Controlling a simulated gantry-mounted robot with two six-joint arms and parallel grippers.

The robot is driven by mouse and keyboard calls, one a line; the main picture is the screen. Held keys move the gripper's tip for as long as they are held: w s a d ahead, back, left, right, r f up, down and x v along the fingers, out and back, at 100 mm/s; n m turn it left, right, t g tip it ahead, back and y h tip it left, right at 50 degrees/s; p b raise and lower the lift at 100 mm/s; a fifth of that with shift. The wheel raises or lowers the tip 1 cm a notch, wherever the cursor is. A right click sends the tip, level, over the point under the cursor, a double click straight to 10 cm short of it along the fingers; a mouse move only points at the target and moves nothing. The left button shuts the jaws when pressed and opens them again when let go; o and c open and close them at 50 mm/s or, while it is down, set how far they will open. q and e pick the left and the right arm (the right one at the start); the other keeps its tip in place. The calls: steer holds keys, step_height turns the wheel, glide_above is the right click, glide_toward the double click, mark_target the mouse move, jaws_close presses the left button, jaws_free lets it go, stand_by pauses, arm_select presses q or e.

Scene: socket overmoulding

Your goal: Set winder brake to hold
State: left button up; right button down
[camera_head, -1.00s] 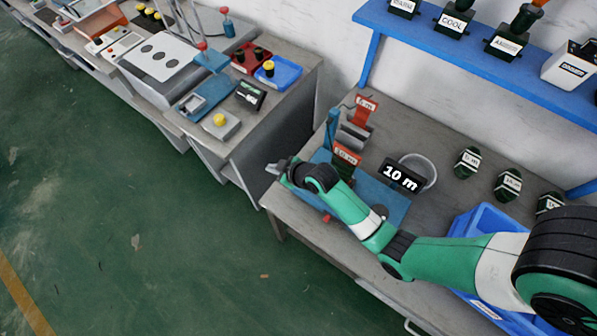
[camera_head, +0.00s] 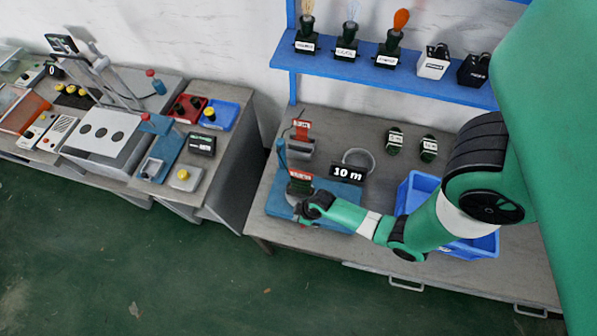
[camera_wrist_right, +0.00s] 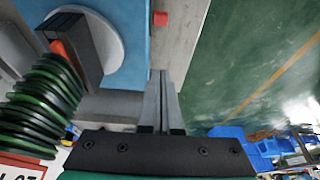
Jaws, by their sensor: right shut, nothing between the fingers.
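The winder has a blue base plate (camera_head: 279,206) on the right-hand bench, with a blue upright post (camera_head: 281,152) at its left. A black display reading "10 m" (camera_head: 347,173) stands behind my right arm. My right gripper (camera_head: 302,216) is over the front part of the base, partly hidden by its own wrist. In the right wrist view its fingers (camera_wrist_right: 162,90) are shut and empty. A small red block (camera_wrist_right: 160,18) lies beyond the fingertips, beside the blue plate (camera_wrist_right: 125,15). A dark green ribbed coil (camera_wrist_right: 45,105) is at the left there. I cannot make out a brake marking. My left gripper is out of view.
A grey bowl (camera_head: 358,158) stands behind the display. A blue bin (camera_head: 415,188) is to the right, partly behind my arm. A blue shelf (camera_head: 390,78) hangs above. A gap separates the left bench.

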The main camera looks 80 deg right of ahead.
steer(key=b+x, duration=0.7)
steer(key=x, duration=0.2)
steer(key=shift+f+b, duration=0.25)
steer(key=shift+b, duration=0.1)
steer(key=shift+f, duration=0.3)
steer(key=s, duration=0.1)
steer(key=s+p, duration=0.1)
steer(key=s, duration=0.1)
steer(key=shift+a+r, duration=0.15)
steer(key=shift+r, duration=0.05)
steer(key=shift+s, duration=0.3)
steer(key=shift+a, duration=0.1)
